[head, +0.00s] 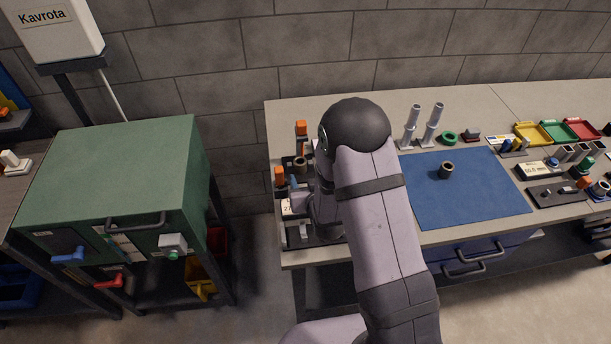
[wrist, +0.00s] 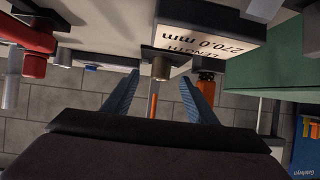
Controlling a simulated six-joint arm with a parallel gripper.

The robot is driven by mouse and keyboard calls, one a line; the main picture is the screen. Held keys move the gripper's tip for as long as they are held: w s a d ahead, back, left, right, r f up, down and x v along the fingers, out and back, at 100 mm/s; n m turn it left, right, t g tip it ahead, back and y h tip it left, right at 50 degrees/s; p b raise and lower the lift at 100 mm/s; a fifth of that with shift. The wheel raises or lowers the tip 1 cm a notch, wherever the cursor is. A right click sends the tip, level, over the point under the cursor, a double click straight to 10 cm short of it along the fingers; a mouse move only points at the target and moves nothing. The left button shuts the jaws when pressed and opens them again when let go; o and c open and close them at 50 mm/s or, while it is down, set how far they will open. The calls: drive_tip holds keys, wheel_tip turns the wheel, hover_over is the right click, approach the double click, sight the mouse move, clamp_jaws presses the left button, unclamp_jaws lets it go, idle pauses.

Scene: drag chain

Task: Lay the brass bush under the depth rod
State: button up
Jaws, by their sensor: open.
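In the wrist view a short brass-coloured cylinder (wrist: 161,68) sits beside the gauge block (wrist: 205,38) marked "LENGTH 270.0 mm". It lies between the two blue fingers of my open gripper (wrist: 160,92), with a gap on each side. I cannot tell whether it is the bush, or which part is the depth rod. In the head view my gripper (head: 293,188) is at the gauge station on the bench's left end, largely hidden by my arm. A brownish ring (head: 300,163) shows there. A dark brown hollow bush (head: 446,170) stands upright on the blue mat.
The blue mat (head: 480,200) is otherwise clear. Two grey stepped posts (head: 421,125), a green ring (head: 449,137) and coloured trays (head: 533,133) stand behind and right of it. Orange-topped pieces (head: 301,128) stand close to my gripper. A green cabinet (head: 125,170) is left of the bench.

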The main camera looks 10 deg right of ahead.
sight(301, 167)
drive_tip(key=shift+w+a+r+t, duration=0.1)
drive_tip(key=shift+w+a+t, duration=0.15)
drive_tip(key=shift+t, duration=0.25)
drive_tip(key=shift+w, duration=0.1)
drive_tip(key=shift+p+x, duration=1.5)
drive_tip(key=shift+x, duration=2.15)
drive_tip(key=c, duration=1.3)
drive_tip(key=o, duration=1.3)
